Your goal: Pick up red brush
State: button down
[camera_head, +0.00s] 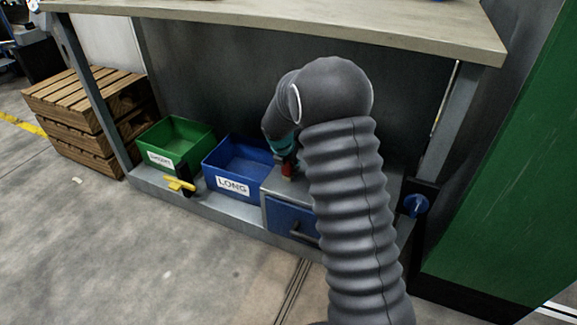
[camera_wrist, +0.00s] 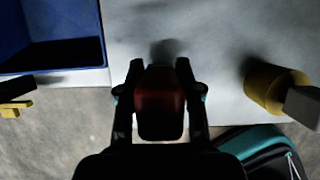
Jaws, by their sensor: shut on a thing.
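The red brush (camera_wrist: 160,103) is a dark red, rounded piece between the two fingers of my gripper (camera_wrist: 159,72) in the wrist view. Both fingers are closed against its sides. In the head view a small bit of the red brush (camera_head: 288,168) shows below my gripper (camera_head: 288,158), above the grey top of the drawer unit (camera_head: 274,186). My arm hides much of this area. A shadow lies just beyond the brush; I cannot tell whether the brush touches the surface.
A yellow cylindrical object (camera_wrist: 275,88) lies right of my gripper. The blue LONG bin (camera_head: 232,187) and green bin (camera_head: 174,160) stand to the left, with a yellow-and-black item (camera_head: 181,185) in front. The workbench top (camera_head: 330,25) overhangs.

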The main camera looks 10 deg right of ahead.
jog(key=shift+r, duration=0.6)
notch_tip(320, 180, up, 3)
jog(key=shift+f+p, duration=0.15)
jog(key=shift+p, duration=0.4)
jog(key=shift+d+r+t+p, duration=0.9)
jog(key=shift+d+r, duration=0.85)
jog(key=shift+d, duration=4.3)
jog(key=shift+d+r+t+p, duration=0.9)
jog(key=shift+d+r, duration=0.85)
jog(key=shift+d, duration=4.25)
notch_tip(320, 180, down, 6)
jog(key=b, duration=0.7)
jog(key=shift+s, duration=0.15)
jog(key=shift+f, duration=0.6)
notch_tip(320, 180, up, 7)
jog(key=p, duration=0.8)
